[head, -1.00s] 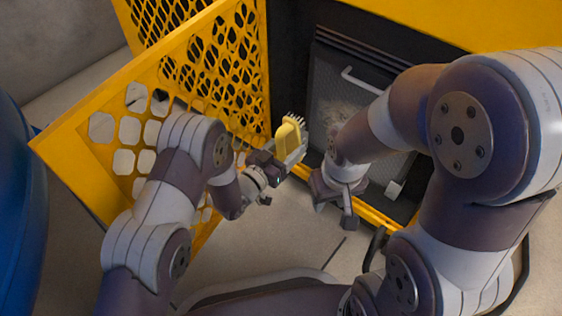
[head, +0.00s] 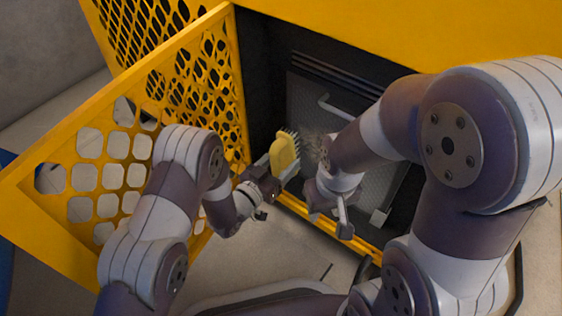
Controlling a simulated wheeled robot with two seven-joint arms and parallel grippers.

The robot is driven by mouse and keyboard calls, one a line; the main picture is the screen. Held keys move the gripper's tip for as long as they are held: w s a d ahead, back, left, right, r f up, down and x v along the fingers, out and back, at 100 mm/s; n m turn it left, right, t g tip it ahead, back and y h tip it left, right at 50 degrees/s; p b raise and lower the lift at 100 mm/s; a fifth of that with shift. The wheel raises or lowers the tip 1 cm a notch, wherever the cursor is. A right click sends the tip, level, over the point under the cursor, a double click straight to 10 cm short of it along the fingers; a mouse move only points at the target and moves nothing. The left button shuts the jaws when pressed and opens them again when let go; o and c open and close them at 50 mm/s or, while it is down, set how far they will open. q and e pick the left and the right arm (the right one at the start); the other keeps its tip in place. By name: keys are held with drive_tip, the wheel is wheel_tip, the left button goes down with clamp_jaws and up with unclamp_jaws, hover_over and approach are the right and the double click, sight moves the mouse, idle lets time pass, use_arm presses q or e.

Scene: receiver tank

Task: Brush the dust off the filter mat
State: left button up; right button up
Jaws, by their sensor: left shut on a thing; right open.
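The filter mat (head: 302,98) is a grey mesh panel in a dark frame inside the yellow machine, with a pale dusty patch (head: 314,146) near its middle left. My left gripper (head: 276,174) is shut on a yellow brush (head: 285,152) and holds it upright just in front of the mat's left edge. The brush's pale bristles point toward the mat; whether they touch it I cannot tell. My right gripper (head: 337,217) is open and empty, low in front of the mat. My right forearm hides part of the mat.
A yellow perforated door (head: 90,150) stands open on the left, close to my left arm. A pale handle (head: 333,107) shows high on the mat and a light tab (head: 380,217) low on it. A yellow sill (head: 318,221) runs below the opening. The floor in front is bare.

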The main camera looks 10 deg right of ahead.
use_arm(q)
drive_tip(key=shift+x, duration=1)
idle(0.3)
